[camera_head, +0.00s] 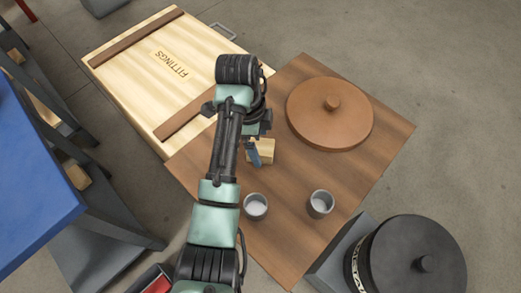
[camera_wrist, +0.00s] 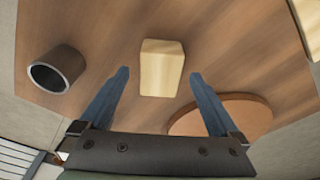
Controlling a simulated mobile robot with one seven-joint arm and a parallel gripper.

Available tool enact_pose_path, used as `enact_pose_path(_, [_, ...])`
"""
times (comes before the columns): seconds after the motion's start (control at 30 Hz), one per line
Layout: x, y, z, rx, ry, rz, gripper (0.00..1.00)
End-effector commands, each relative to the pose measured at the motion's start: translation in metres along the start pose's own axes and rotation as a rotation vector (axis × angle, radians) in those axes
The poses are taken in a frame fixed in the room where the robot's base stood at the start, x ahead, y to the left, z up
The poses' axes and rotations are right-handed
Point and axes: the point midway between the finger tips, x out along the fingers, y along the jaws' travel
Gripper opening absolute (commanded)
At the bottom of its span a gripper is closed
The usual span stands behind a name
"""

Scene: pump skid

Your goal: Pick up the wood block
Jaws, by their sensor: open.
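The wood block (camera_wrist: 162,68) is a pale, light-grained block on the brown wooden table top. In the wrist view it lies centred just beyond and between my gripper's fingers. My gripper (camera_wrist: 158,88) is open, its two blue-grey fingers apart, one to each side of the block's near end, with nothing held. In the head view the block (camera_head: 265,151) shows partly behind my gripper (camera_head: 256,162), beside a blue finger. Whether the fingers are level with the block or above it, I cannot tell.
A round brown lid with a knob (camera_head: 330,113) lies right of the block. Two grey cups (camera_head: 256,206) (camera_head: 320,204) stand near the table's front. A crate marked FITTINGS (camera_head: 130,70) adjoins the table (camera_head: 385,140) at back left. A black drum (camera_head: 410,262) is at lower right.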

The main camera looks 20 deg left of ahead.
Motion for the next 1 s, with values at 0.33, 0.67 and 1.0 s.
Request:
enact_pose_path(0.33, [0.022, 0.001, 0.0, 0.0, 0.0, 0.001, 0.97])
enact_pose_path(0.67, [0.022, 0.001, 0.0, 0.0, 0.0, 0.001, 0.43])
enact_pose_path(1.0, [0.021, 0.0, 0.0, 0.0, 0.0, 0.0, 0.06])
